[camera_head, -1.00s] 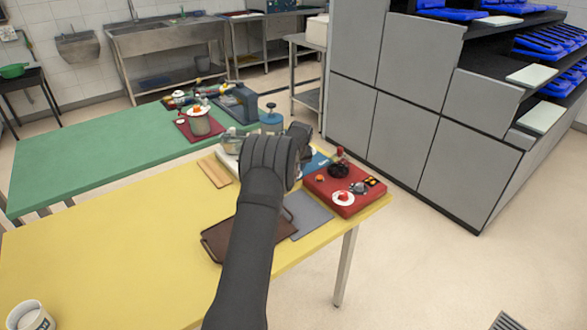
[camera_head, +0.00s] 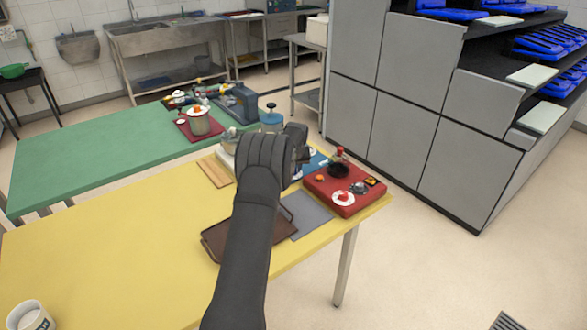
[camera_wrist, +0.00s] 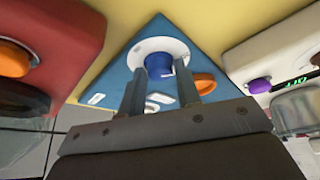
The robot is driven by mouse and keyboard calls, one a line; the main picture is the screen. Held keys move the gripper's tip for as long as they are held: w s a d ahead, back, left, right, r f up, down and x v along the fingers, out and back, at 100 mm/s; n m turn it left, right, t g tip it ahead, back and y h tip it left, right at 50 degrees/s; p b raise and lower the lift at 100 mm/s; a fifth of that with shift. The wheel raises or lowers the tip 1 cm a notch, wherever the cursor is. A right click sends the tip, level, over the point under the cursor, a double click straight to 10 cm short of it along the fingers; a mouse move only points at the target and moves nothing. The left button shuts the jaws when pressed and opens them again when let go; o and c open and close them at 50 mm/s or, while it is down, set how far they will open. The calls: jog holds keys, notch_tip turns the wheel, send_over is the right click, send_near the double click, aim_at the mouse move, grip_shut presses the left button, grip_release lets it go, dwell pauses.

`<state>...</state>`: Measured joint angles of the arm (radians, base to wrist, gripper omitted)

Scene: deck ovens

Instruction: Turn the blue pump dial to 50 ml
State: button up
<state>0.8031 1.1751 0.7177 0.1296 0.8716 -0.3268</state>
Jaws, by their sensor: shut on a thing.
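The blue pump dial (camera_wrist: 180,64) is a small blue knob on a white round plate (camera_wrist: 150,47), fixed to a blue panel (camera_wrist: 125,78) in the wrist view. My gripper (camera_wrist: 172,75) has one finger on each side of the knob and is shut on it. The fingers and the view angle hide any scale marks or reading. An orange piece (camera_wrist: 203,80) sits on the blue panel beside the right finger. In the head view, my wrist covers the dial, and part of the blue panel (camera_head: 316,163) shows to its right.
A red station (camera_head: 318,187) with several small items stands close on the right. A white device (camera_wrist: 265,52) with a purple knob (camera_wrist: 259,85) and green digits is beside the blue panel. A brown tray (camera_head: 215,240) lies in front. The yellow table's left part (camera_head: 110,235) is mostly clear.

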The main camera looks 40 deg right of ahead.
jog(key=m+g+h, duration=0.1)
jog(key=m, duration=0.3)
jog(key=shift+w+a, duration=0.15)
jog(key=m+g, duration=0.1)
jog(key=m, duration=0.1)
jog(key=m+g, duration=0.1)
jog(key=m, duration=0.2)
jog(key=shift+w+a+h, duration=0.1)
jog(key=shift+w+h, duration=0.1)
jog(key=shift+h, duration=0.2)
jog(key=m, duration=0.2)
jog(key=m+g, duration=0.1)
jog(key=m, duration=0.1)
jog(key=shift+w+f+m+g, duration=0.1)
jog(key=shift+w+m+g, duration=0.05)
jog(key=shift+m+g, duration=0.15)
jog(key=shift+w+m+g, duration=0.15)
jog(key=shift+m+g, duration=0.65)
jog(key=shift+m, duration=1.2)
jog(key=shift+m+y, duration=0.3)
jog(key=shift+m, duration=0.1)
jog(key=o, duration=0.9)
jog(key=shift+o, duration=0.2)
